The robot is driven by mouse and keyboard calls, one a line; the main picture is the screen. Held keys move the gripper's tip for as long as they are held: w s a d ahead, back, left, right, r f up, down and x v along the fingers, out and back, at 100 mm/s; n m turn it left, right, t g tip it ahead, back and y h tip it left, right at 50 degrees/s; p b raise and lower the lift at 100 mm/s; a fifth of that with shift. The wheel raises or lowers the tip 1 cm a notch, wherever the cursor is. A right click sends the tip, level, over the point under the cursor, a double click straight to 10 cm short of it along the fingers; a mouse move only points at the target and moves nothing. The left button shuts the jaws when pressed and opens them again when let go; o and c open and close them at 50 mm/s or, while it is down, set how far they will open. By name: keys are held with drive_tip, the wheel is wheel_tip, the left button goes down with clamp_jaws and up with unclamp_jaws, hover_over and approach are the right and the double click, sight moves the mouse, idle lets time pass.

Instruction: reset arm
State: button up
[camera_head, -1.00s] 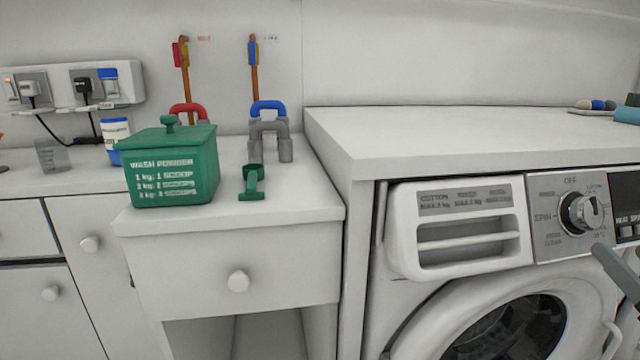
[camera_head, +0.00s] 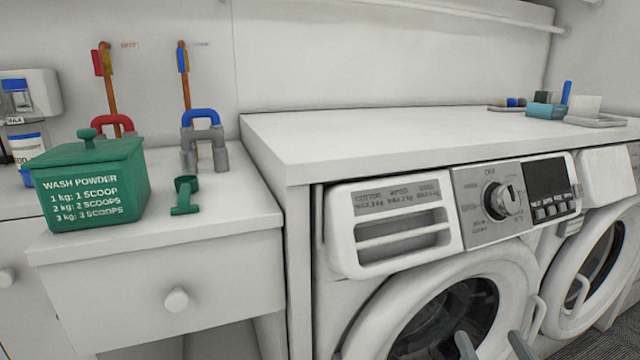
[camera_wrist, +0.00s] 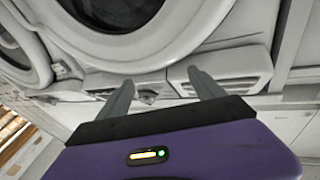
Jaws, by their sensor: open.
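My gripper (camera_wrist: 160,88) is open and empty in the wrist view, its two grey fingers apart in front of the washing machine. Its fingertips (camera_head: 493,345) also show at the bottom edge of the head view, before the round door of the washing machine (camera_head: 440,285). The machine's detergent drawer (camera_head: 392,225) stands out from its front at the upper left, beside the dial (camera_head: 503,199). The rest of my arm is hidden in the head view.
A green wash powder box (camera_head: 90,190) and a green scoop (camera_head: 185,195) sit on the left cabinet, before the pipes with red and blue handles. A second machine (camera_head: 600,250) stands at right. The worktop (camera_head: 380,130) is mostly bare, with small items at its far right.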

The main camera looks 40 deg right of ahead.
drive_tip(key=s+a+f+n+g+y, duration=0.1)
drive_tip(key=s+a+f+n+y, duration=0.3)
drive_tip(key=a, duration=0.4)
drive_tip(key=s+a+f+n+y, duration=0.1)
drive_tip(key=s+a+f+y, duration=0.3)
drive_tip(key=a, duration=0.5)
drive_tip(key=s+a+f+n+g+y, duration=0.1)
drive_tip(key=s+a+f+n+y, duration=0.2)
drive_tip(key=s+a, duration=0.4)
wheel_tip(320, 180, up, 26)
drive_tip(key=w+a+p, duration=0.1)
drive_tip(key=p, duration=2.5)
drive_tip(key=shift+w, duration=0.25)
drive_tip(key=shift+a, duration=0.1)
